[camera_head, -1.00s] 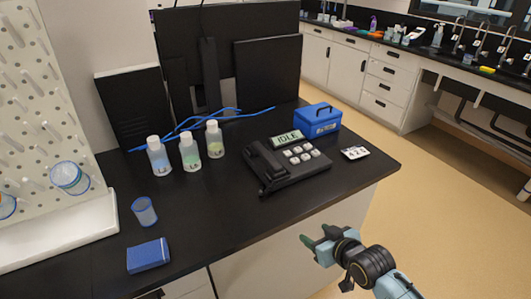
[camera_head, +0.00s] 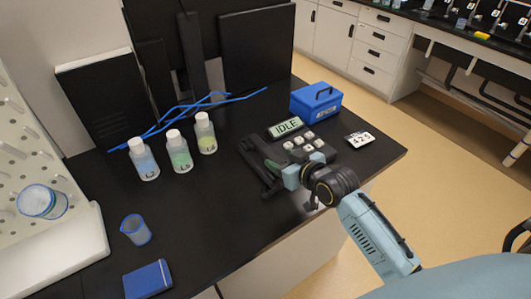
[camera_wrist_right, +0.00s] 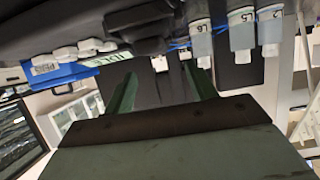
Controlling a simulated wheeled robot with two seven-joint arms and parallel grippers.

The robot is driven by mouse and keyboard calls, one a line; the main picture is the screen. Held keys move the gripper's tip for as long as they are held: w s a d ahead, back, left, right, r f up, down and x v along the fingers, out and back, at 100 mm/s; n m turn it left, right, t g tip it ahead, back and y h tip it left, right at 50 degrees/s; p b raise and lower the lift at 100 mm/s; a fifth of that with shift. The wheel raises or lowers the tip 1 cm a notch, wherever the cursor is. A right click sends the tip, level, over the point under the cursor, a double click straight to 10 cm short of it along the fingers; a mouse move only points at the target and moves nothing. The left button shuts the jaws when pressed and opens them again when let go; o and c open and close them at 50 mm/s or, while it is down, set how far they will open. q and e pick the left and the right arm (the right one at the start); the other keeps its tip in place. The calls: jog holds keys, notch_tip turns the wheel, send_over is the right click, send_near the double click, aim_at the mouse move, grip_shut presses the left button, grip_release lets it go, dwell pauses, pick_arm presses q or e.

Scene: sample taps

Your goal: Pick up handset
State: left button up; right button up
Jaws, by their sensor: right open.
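The black handset (camera_head: 259,167) lies on the left side of the black desk phone, whose green display (camera_head: 285,127) reads IDLE. My right gripper (camera_head: 277,171) is over the phone's front left part, close beside the handset, and its arm hides part of the phone. In the right wrist view the picture is upside down; the two green fingers (camera_wrist_right: 163,88) stand apart with nothing between them. There the dark handset (camera_wrist_right: 139,24) shows near the top edge, beyond the fingertips. Whether a finger touches it I cannot tell. My left gripper is not in view.
Bottles with white caps (camera_head: 180,152) stand left of the phone. A blue box (camera_head: 316,101) and a white numbered card (camera_head: 360,139) are behind and right of it. Blue cables (camera_head: 190,110) lie behind. A beaker (camera_head: 135,230) and a small blue box (camera_head: 147,279) stand at front left.

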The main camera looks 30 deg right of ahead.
aim_at(266, 149)
jog(key=shift+w+f, duration=0.25)
jog(key=shift+w, duration=0.3)
jog(key=shift+x, duration=0.8)
jog(key=x, duration=0.3)
jog(key=shift+w+d, duration=0.15)
jog(key=shift+w, duration=0.1)
jog(key=shift+w+f, duration=0.15)
jog(key=shift+w, duration=0.1)
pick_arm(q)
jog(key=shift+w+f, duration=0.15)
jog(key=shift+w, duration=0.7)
pick_arm(e)
jog(key=c, duration=1.2)
jog(key=shift+o, duration=0.2)
jog(key=shift+w, duration=0.1)
